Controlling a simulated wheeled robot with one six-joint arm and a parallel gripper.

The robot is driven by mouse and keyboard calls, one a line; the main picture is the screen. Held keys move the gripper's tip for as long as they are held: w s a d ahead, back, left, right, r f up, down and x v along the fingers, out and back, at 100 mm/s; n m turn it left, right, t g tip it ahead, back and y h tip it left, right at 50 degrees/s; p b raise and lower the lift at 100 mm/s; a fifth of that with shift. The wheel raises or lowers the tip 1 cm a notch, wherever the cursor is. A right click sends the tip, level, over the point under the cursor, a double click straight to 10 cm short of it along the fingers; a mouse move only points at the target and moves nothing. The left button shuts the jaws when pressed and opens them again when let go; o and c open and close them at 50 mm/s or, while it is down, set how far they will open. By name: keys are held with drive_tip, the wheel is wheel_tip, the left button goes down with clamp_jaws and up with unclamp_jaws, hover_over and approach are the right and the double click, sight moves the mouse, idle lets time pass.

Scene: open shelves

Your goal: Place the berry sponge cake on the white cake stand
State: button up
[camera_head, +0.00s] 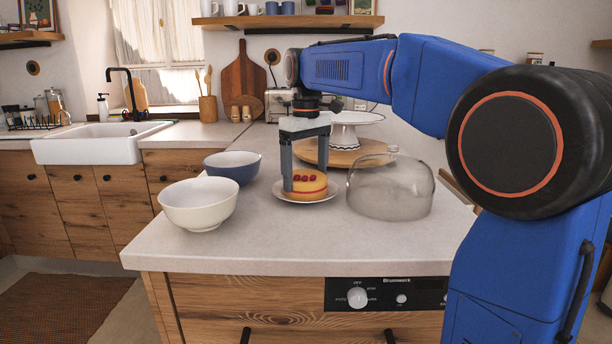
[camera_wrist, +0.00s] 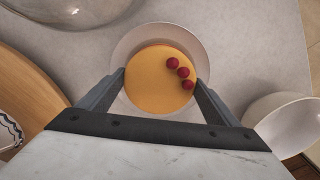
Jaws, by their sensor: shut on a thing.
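The berry sponge cake (camera_head: 308,184) is a round yellow cake with a red band and red berries on top. It sits on a white plate (camera_head: 285,196) on the counter. My gripper (camera_head: 305,186) reaches down from above and is shut on the cake, one finger at each side. In the wrist view the cake (camera_wrist: 157,80) lies between the two fingers over the plate (camera_wrist: 124,46). The white cake stand (camera_head: 345,134) stands behind on a round wooden board (camera_head: 312,155); its top looks empty. A slice of the stand's patterned rim (camera_wrist: 10,131) shows in the wrist view.
A clear glass dome (camera_head: 392,188) stands right of the cake. A white bowl (camera_head: 199,205) and a blue bowl (camera_head: 233,164) stand to the left. The counter's front (camera_head: 270,245) is clear. A sink (camera_head: 95,146) is at far left.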

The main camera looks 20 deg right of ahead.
drive_tip(key=shift+f, duration=0.2)
drive_tip(key=shift+f, duration=0.15)
drive_tip(key=o, duration=1.4)
